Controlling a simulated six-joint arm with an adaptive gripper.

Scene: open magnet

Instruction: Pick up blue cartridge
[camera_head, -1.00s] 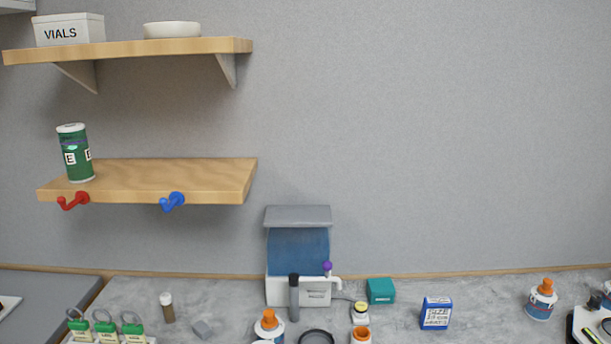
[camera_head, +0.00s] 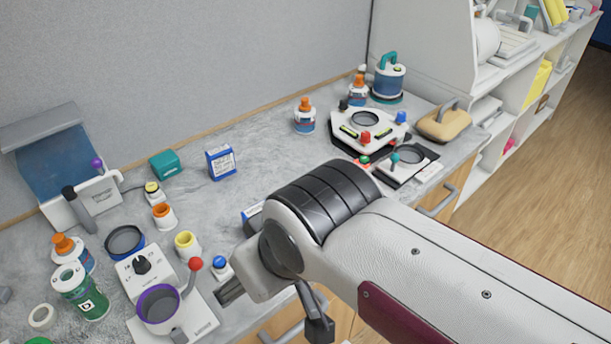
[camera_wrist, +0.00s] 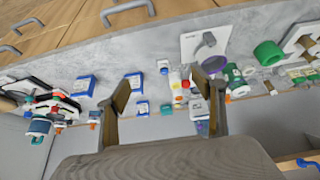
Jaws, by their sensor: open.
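My gripper (camera_wrist: 160,87) is open and empty in the wrist view, its two fingers spread above the counter. Several blue-and-white boxes lie there; I cannot tell surely which is the blue cartridge. One box (camera_wrist: 133,82) is beside and partly behind the left finger, another (camera_wrist: 85,86) is further left, and a smaller one (camera_wrist: 142,108) is between the fingers, farther back. In the head view a blue box with a printed white label (camera_head: 220,163) stands upright on the counter. Another blue-edged box (camera_head: 250,212) is mostly hidden behind my arm. The fingers are not clear in that view.
A white device with a red-knobbed lever and purple-rimmed cup (camera_head: 160,305) stands at the front. Yellow-rimmed (camera_head: 187,245) and orange-rimmed (camera_head: 163,215) jars are close by. A teal box (camera_head: 166,165) is near the wall. Counter between the labelled box and orange-capped bottle (camera_head: 304,117) is clear.

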